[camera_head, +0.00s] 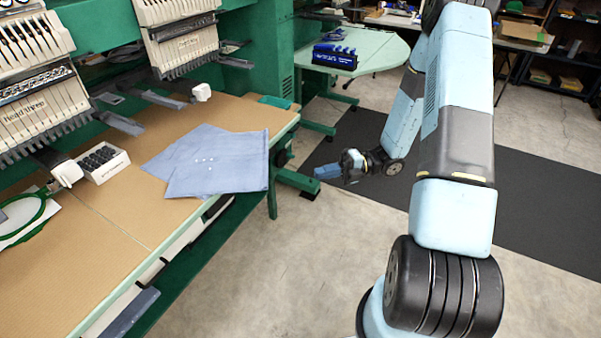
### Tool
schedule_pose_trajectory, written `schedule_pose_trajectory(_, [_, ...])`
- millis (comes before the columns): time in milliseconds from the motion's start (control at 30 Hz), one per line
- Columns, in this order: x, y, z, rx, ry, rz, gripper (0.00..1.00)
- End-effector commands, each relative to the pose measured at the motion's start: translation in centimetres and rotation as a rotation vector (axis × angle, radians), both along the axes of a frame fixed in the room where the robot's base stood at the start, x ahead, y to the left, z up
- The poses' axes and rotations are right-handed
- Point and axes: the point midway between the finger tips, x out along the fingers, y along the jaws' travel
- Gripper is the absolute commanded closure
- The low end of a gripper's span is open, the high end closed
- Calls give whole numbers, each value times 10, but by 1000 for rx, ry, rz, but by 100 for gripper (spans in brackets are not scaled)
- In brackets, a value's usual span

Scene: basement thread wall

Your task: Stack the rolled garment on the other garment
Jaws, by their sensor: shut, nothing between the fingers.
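A blue-grey garment (225,165) lies spread near the right end of the brown worktable (130,220), with small white dots on it. Its layers overlap, and I cannot tell whether they are one garment or two. No clearly rolled garment can be made out. My gripper (320,172) is off the table's right edge, to the right of the garment and apart from it. It points left, is small in view, and is shut and empty.
Green embroidery machines with white heads (180,35) stand over the table's back. A white box of black spools (103,162) and a green hoop (22,215) sit at left. A side table (375,48) holds a blue rack (335,57). The front of the worktable is clear.

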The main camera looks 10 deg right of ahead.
Motion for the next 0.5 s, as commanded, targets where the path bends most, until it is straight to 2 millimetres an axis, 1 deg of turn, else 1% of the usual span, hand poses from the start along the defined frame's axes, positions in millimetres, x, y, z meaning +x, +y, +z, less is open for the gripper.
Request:
schedule_pose_trajectory(167, [-4,25,1,0,-2,4,100])
schedule_pose_trajectory(500, [-11,85,1,0,-2,4,100])
